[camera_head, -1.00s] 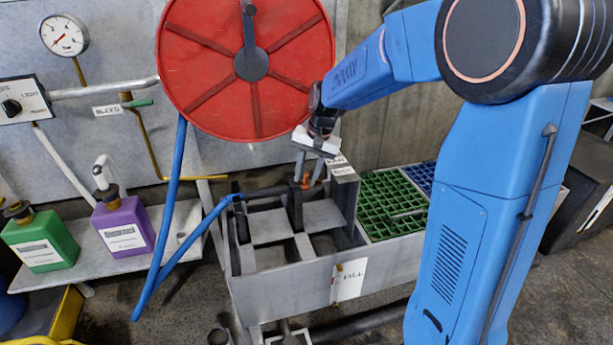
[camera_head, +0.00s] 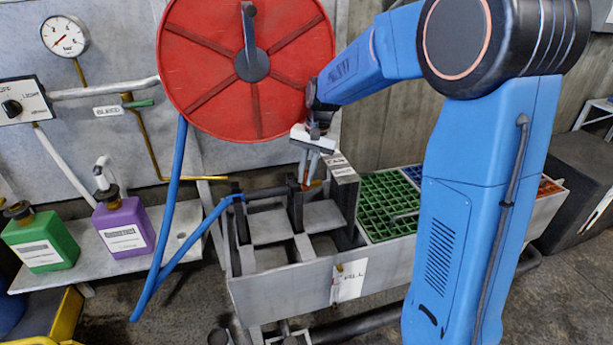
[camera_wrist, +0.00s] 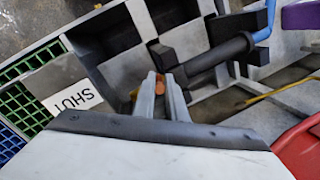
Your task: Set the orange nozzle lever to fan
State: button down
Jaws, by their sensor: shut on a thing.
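The orange nozzle lever (camera_head: 314,184) stands at the right end of the dark nozzle (camera_head: 268,192), which rests in black cradles on the grey bench. My gripper (camera_head: 311,181) reaches down from above and is shut on the lever. In the wrist view, the orange lever (camera_wrist: 160,88) shows between the two grey fingers (camera_wrist: 163,82), partly covered by them. The dark nozzle also shows there (camera_wrist: 215,58), running up and right to the blue hose. I cannot read which setting the lever points at.
A red hose reel (camera_head: 215,75) hangs just behind my gripper. The blue hose (camera_head: 172,235) loops down to the nozzle. Green (camera_head: 40,242) and purple (camera_head: 124,228) jugs stand on the left shelf. A green grate (camera_head: 385,207) lies right of the nozzle.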

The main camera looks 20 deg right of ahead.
jog(key=c, duration=1.8)
grip_release()
jog(key=d+r, duration=0.3)
jog(key=r, duration=1.4)
jog(key=shift+d, duration=0.2)
jog(key=shift+s, duration=0.1)
